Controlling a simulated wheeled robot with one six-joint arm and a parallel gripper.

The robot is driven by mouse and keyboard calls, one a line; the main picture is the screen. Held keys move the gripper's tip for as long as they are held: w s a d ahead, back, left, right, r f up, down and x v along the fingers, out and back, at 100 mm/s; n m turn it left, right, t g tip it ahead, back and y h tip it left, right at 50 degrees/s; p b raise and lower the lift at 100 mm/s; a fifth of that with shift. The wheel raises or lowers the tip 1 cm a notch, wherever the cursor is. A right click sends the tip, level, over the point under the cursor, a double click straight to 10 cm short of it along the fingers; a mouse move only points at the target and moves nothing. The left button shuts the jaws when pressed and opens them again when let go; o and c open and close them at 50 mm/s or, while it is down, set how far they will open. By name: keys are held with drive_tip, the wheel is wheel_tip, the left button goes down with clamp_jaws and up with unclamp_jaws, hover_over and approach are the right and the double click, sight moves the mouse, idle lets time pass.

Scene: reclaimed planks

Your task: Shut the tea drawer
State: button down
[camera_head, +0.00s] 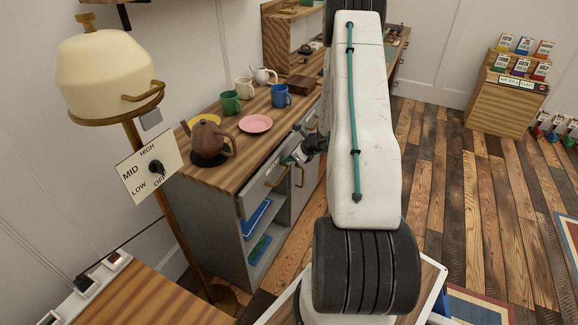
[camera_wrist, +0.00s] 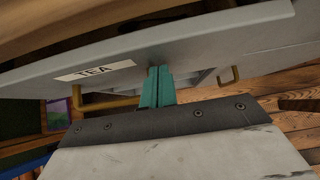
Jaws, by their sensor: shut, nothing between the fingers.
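The tea drawer (camera_head: 258,196) has a pale grey front and a brass handle (camera_head: 278,178), under the wooden counter top. In the wrist view its grey front (camera_wrist: 205,45) carries a white TEA label (camera_wrist: 95,71), and the brass handle (camera_wrist: 105,104) shows below the label. My gripper (camera_head: 290,159) is at the drawer front beside the handle. Its teal fingers (camera_wrist: 157,84) are together with nothing between them, pointing at the front just right of the label. They are at or very near the panel; I cannot tell if they touch. How far the drawer stands out is unclear.
The counter (camera_head: 222,176) holds a brown teapot (camera_head: 209,139), a pink plate (camera_head: 256,124) and green (camera_head: 231,103) and blue (camera_head: 281,96) mugs. Below the drawer is an open shelf with a blue item (camera_head: 256,218). A lamp-like stand with a dial plate (camera_head: 150,172) is at left. The right-hand floor has free room.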

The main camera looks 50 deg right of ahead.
drive_tip(key=shift+w+a+r, duration=0.1)
drive_tip(key=shift+w+a, duration=0.15)
drive_tip(key=shift+w, duration=0.75)
